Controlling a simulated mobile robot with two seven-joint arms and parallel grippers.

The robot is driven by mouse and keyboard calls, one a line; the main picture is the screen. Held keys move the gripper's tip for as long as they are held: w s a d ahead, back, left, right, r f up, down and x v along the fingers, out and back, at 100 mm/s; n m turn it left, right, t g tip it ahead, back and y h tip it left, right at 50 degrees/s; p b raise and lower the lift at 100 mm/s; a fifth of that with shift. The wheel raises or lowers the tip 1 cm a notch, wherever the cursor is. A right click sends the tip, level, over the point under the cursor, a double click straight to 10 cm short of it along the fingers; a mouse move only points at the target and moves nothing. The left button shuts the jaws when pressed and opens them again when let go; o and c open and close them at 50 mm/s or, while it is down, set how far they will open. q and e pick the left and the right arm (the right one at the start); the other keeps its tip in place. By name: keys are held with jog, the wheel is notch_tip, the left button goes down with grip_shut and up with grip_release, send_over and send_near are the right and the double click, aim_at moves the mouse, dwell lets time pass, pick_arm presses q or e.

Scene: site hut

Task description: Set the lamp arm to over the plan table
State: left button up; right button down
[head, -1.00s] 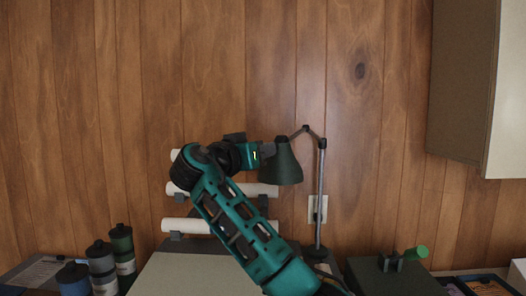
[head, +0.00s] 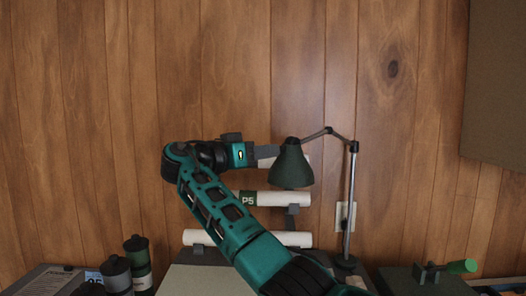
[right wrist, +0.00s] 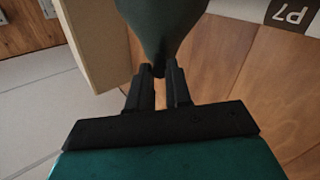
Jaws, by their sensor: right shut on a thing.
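The lamp has a dark green cone shade (head: 291,168), a thin jointed arm (head: 328,132) and a grey upright post (head: 349,205) in the head view. The shade hangs to the left of the post, opening downward. My right gripper (head: 273,152) reaches the shade from the left and is shut on the lamp near the shade's top. In the right wrist view its fingers (right wrist: 159,75) close on the narrow end of the shade (right wrist: 158,25). A pale flat top, likely the plan table (head: 195,280), shows at the bottom, partly behind my arm. My left gripper is out of view.
White rolls (head: 284,198) lie on wall brackets behind my arm. Dark lidded canisters (head: 138,262) stand at lower left. A box with a green-handled lever (head: 460,267) is at lower right. A wall cabinet (head: 500,90) hangs at upper right.

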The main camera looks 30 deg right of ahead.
jog(key=shift+w, duration=0.1)
jog(key=c, duration=1.5)
grip_release()
jog(key=shift+r, duration=0.1)
jog(key=o, duration=0.4)
jog(key=shift+w, duration=0.2)
jog(key=shift+o, duration=0.2)
jog(key=shift+s, duration=0.1)
jog(key=s+a+b, duration=0.1)
jog(key=s+a, duration=0.1)
jog(key=a, duration=1)
jog(key=shift+s+a+b, duration=0.2)
jog(key=shift+a+b, duration=0.1)
jog(key=shift+a, duration=0.05)
